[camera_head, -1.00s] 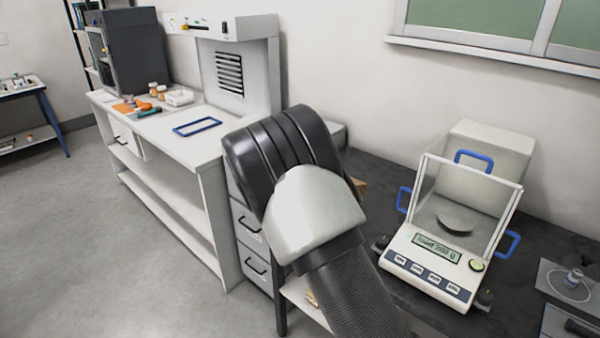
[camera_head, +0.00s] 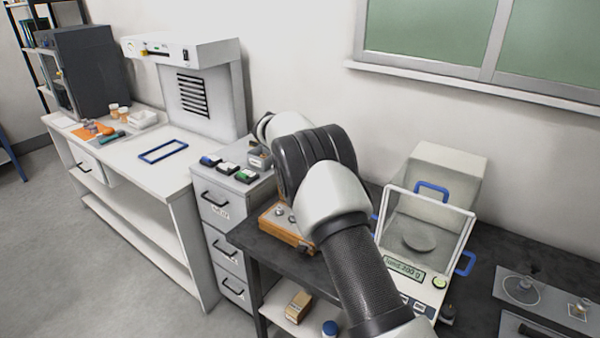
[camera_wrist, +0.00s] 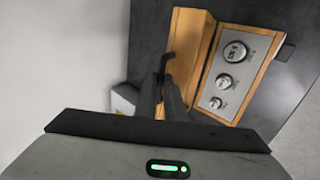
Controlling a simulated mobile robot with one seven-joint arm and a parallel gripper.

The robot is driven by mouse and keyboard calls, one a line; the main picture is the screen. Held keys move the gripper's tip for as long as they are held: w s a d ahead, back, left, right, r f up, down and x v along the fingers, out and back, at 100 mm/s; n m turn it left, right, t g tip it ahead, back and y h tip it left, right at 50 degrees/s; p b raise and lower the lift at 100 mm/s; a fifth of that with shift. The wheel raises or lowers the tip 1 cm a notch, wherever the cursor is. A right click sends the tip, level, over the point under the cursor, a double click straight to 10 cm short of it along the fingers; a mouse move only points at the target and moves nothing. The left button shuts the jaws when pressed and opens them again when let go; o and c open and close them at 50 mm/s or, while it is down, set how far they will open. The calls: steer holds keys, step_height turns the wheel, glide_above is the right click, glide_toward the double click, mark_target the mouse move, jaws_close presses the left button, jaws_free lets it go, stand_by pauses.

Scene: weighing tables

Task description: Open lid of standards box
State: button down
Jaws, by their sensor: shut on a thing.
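The standards box (camera_head: 288,238) is a wooden box on the near left part of the dark table. In the wrist view its grey insert (camera_wrist: 214,86) holds round metal weights of different sizes. Its wooden lid (camera_wrist: 188,42) stands raised at the left side of the box, so the inside shows. My gripper (camera_wrist: 168,88) is at the outer side of the lid, its dark fingers shut on the lid's edge or handle; the exact contact is hard to see. In the head view my arm hides the gripper and part of the box.
A balance (camera_head: 415,245) with a glass shield and blue handles stands right of my arm. A drawer cabinet (camera_head: 222,215) with small dark items on top stands left of the table. A lower shelf holds a small wooden box (camera_head: 298,305). Grey mats with weights lie far right.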

steer(key=shift+w+d+r+p, duration=0.1)
steer(key=shift+w+d+p, duration=0.2)
steer(key=shift+w+d, duration=0.55)
steer(key=shift+w, duration=0.25)
steer(key=shift+r, duration=0.15)
steer(key=c, duration=1.9)
jaws_free()
steer(key=shift+o, duration=0.2)
steer(key=b+v, duration=0.2)
steer(key=v, duration=1.5)
steer(key=shift+s, duration=0.15)
steer(key=shift+c, duration=0.2)
